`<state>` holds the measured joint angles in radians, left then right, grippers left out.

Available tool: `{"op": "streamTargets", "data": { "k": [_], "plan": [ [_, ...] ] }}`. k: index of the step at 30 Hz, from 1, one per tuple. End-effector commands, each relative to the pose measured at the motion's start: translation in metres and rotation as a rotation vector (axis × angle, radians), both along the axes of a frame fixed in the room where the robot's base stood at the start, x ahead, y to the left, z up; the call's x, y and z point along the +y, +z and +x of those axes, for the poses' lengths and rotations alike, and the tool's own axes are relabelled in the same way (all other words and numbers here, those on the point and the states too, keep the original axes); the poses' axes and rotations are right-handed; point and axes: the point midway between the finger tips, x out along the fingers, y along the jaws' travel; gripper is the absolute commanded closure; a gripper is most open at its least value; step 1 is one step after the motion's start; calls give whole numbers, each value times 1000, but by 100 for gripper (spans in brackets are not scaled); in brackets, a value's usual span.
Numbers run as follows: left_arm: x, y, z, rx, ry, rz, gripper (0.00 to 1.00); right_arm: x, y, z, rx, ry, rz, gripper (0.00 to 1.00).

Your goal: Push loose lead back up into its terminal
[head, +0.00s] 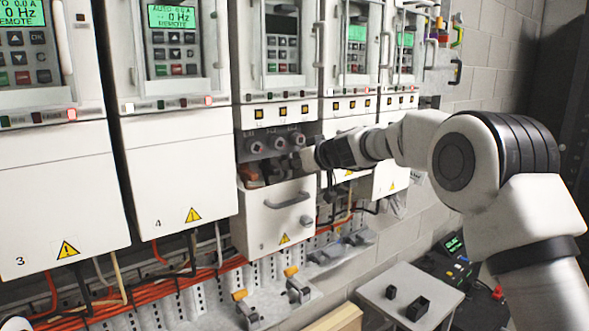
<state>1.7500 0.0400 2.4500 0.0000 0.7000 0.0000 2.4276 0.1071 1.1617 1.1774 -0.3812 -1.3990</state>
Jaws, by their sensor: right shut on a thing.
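The drive with the dark display (283,27) has its lower compartment open, with its white front cover (275,215) lowered below the opening. A row of round terminals (257,148) shows inside on a grey block. My right gripper (291,163) reaches in from the right, at the right part of the opening just below the terminals. It is shut on what looks like the loose lead, which is mostly hidden by the fingers. I cannot tell whether the lead's end touches its terminal. My left gripper is not in view.
Closed drives stand on both sides, with number 4 (178,170) to the left. The cover's handle (288,200) sticks out below my gripper. Orange cables (150,290) run along the trunking below. A small grey table (410,292) with black boxes stands at the lower right.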

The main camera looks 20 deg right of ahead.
Motion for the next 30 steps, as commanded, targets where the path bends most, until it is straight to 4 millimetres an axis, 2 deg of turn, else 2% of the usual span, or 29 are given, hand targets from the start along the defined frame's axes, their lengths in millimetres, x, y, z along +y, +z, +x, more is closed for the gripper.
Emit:
{"op": "streamTargets", "data": {
  "k": [5,6,15,19,30],
  "plan": [
    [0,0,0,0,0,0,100,-1,6,0,-10,-4,2,100],
    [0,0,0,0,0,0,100,-1,6,0,-10,-4,2,67],
    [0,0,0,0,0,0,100,-1,4,0,-7,-3,1,67],
    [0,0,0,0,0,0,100,-5,10,-10,-8,-4,1,67],
    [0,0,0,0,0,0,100,-32,44,-87,-11,-3,3,67]
  ]
}}
